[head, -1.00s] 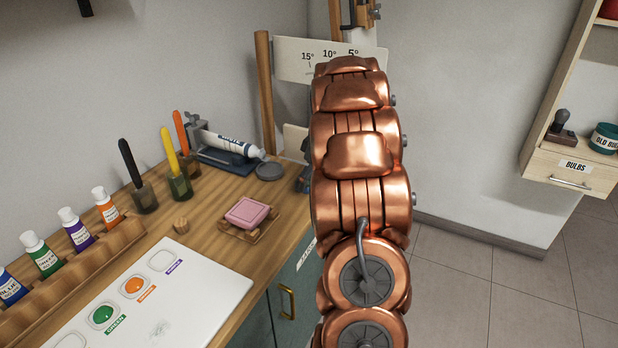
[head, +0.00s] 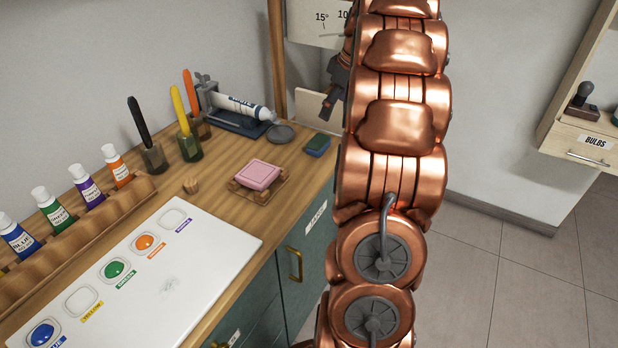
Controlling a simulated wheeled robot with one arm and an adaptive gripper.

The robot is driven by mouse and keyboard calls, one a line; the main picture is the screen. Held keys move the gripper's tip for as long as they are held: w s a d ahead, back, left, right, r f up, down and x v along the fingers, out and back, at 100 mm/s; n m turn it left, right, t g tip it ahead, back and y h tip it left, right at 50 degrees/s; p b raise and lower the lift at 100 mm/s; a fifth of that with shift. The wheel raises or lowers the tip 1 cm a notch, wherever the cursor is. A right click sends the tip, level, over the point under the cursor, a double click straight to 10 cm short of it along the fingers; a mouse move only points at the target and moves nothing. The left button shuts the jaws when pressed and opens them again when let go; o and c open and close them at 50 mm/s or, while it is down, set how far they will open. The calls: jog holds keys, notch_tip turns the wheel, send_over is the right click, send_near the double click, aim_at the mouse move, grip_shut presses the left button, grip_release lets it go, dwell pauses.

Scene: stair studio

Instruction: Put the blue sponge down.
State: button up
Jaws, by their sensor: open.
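The blue sponge (head: 317,145) lies flat on the wooden worktop, near its right edge and just right of the round grey dish. My gripper (head: 326,106) shows in the head view beside my copper arm, above and behind the sponge. It is open, empty and apart from the sponge. Part of the gripper is hidden behind my arm.
A pink sponge (head: 257,175) rests on a small wooden rack left of the blue one. A grey dish (head: 281,132), a tube in a grey holder (head: 228,118), brushes in jars and paint tubes stand on the worktop (head: 216,206). A white palette (head: 205,262) lies in front.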

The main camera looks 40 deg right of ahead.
jog(key=shift+a, duration=0.1)
jog(key=s+a+f+m+g, duration=0.1)
jog(key=s+a, duration=0.2)
jog(key=a, duration=1)
jog(key=s+a+f+m+g, duration=0.1)
jog(key=s+a+g, duration=0.15)
jog(key=a, duration=1.05)
jog(key=s+a+f, duration=0.3)
jog(key=s+a, duration=0.3)
jog(key=s, duration=0.4)
jog(key=s+a+f+m+g+h, duration=0.1)
jog(key=s+a+f, duration=0.3)
jog(key=s, duration=0.6)
jog(key=a, duration=0.2)
jog(key=shift+s+a+f, duration=0.25)
jog(key=shift+s+a, duration=0.05)
jog(key=shift+s, duration=0.1)
jog(key=shift+g, duration=0.25)
